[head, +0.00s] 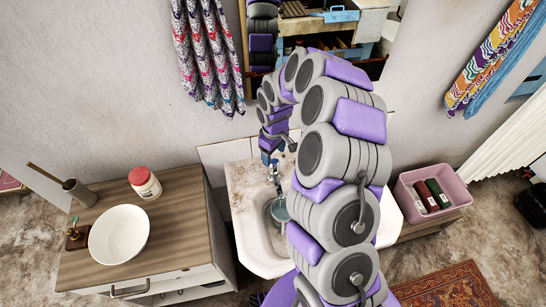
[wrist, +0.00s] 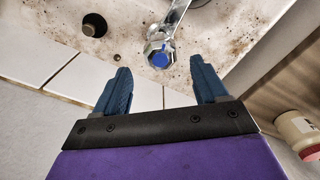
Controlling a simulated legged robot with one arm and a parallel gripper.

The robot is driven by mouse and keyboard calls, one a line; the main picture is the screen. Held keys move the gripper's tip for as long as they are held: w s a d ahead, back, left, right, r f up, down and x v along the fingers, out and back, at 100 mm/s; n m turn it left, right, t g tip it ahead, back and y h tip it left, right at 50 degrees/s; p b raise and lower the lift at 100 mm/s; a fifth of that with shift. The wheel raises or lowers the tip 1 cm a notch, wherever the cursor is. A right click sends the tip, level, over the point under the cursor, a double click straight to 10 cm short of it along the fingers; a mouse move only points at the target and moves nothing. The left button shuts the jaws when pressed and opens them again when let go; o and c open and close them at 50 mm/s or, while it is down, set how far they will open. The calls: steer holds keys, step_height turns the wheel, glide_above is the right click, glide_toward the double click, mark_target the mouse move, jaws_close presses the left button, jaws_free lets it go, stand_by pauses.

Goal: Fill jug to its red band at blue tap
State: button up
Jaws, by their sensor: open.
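The tap (head: 273,172) stands at the back of the stained washtrough (head: 243,190). In the wrist view the tap (wrist: 160,52) shows a blue cap on a chrome body, just beyond my fingertips. My gripper (head: 268,160) is above the back of the trough, close to the tap. Its blue fingers (wrist: 162,82) are apart with nothing between them. A grey-green round vessel (head: 280,210), possibly the jug, is in the basin below the tap, partly hidden by my arm. No red band can be made out on it.
A wooden-topped cabinet left of the trough holds a white bowl (head: 119,234) and a red-lidded jar (head: 145,183), seen also in the wrist view (wrist: 298,130). A pink bin (head: 432,192) stands at right. Patterned cloths hang on the wall. A mirror is behind my arm.

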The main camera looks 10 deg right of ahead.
mark_target(274, 160)
step_height(274, 160, up, 13)
steer(key=p, duration=0.1)
steer(key=shift+f, duration=0.15)
steer(key=shift+w, duration=0.1)
stand_by(1.0)
